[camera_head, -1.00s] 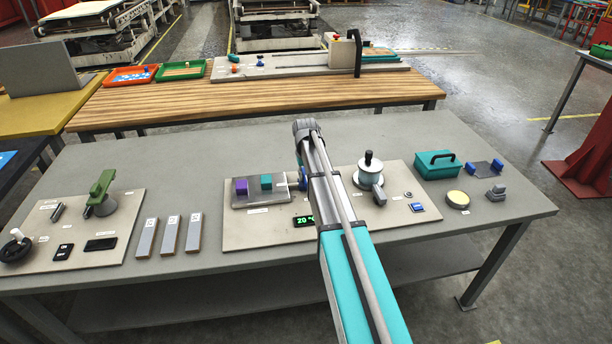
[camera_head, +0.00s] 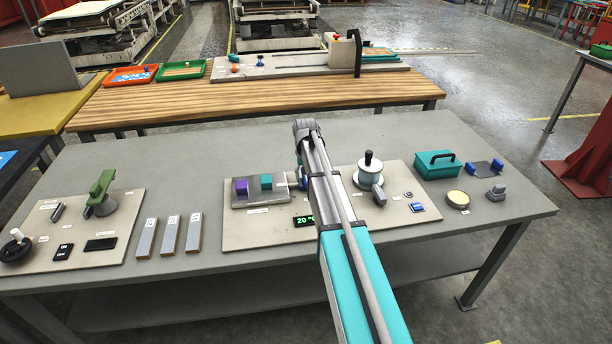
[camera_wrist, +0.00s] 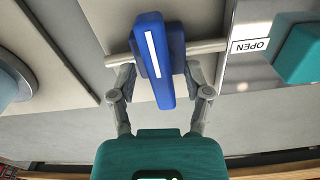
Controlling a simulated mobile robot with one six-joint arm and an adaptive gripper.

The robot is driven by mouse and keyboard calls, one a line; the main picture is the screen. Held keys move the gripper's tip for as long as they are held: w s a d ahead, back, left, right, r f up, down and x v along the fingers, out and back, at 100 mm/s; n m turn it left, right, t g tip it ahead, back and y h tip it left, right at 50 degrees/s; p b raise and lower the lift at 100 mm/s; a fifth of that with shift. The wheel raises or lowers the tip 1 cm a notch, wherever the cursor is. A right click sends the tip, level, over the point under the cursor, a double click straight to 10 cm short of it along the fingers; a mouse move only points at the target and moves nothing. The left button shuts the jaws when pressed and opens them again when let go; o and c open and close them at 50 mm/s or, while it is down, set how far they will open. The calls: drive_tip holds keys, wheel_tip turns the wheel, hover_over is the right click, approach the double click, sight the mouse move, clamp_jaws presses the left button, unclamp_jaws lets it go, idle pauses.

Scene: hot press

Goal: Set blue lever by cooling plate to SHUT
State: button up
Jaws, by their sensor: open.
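The blue lever (camera_wrist: 153,62) with a white stripe stands on a pale pipe in the wrist view. My gripper (camera_wrist: 161,78) is open, with one finger on each side of the lever; I cannot tell whether either finger touches it. An OPEN label (camera_wrist: 250,46) appears upside down to the right of the lever. A small blue part of the lever (camera_head: 303,178) shows in the head view beside the cooling plate (camera_head: 250,204), mostly hidden by my arm. My gripper is mostly hidden there too.
A purple block (camera_head: 241,187) and a teal block (camera_head: 266,182) sit on the plate. A white round pot-like device (camera_head: 370,172) stands right of my arm. A green temperature display (camera_head: 304,220) lies in front. The grey table (camera_head: 215,150) behind the board is clear.

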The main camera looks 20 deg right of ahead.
drive_tip(key=m, duration=1.2)
wheel_tip(320, 180, up, 14)
drive_tip(key=p, duration=1.4)
drive_tip(key=s+a+f+n+b, duration=0.2)
drive_tip(key=s+a+n, duration=0.4)
drive_tip(key=s, duration=0.6)
drive_tip(key=s+a+f+n+b, duration=0.2)
drive_tip(key=s+a+n, duration=0.4)
drive_tip(key=s, duration=0.5)
drive_tip(key=shift+s+a+f+n+b, duration=0.35)
drive_tip(key=shift+a+f+n+b, duration=0.05)
drive_tip(key=shift+a, duration=0.7)
drive_tip(key=shift+w, duration=0.1)
drive_tip(key=w+d+r+m+p, duration=0.2)
drive_tip(key=w+d, duration=0.5)
drive_tip(key=w, duration=0.4)
drive_tip(key=w+d+r+m+p, duration=0.2)
drive_tip(key=w+d, duration=0.5)
drive_tip(key=w, duration=0.5)
drive_tip(key=shift+w+r+p, duration=0.25)
drive_tip(key=shift+r+p, duration=0.05)
